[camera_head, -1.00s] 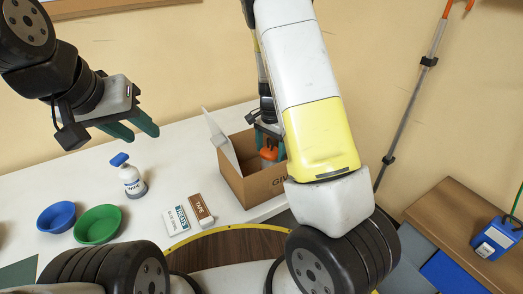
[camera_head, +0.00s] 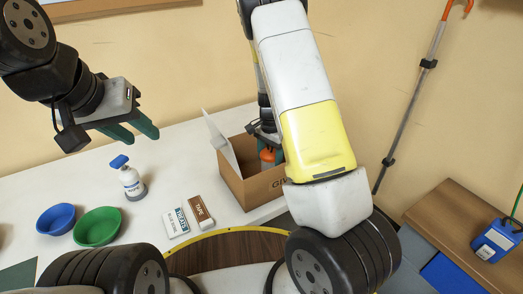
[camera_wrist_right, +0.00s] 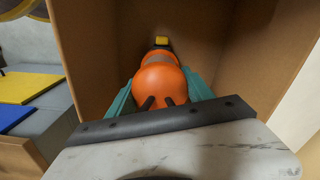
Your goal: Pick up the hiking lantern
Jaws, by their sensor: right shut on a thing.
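The orange hiking lantern (camera_wrist_right: 160,82) is inside the open cardboard box (camera_head: 254,190). It also shows as a small orange shape in the head view (camera_head: 267,156), partly hidden by the box wall. My right gripper (camera_wrist_right: 160,92) reaches down into the box, with a teal finger on each side of the lantern, shut on it. The lantern's lower end shows a yellow part and lies deeper in the box. My left gripper (camera_head: 136,134) is open and empty above the white table, at the left.
A wooden surface (camera_head: 450,215) with a blue container (camera_head: 497,240) is at right.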

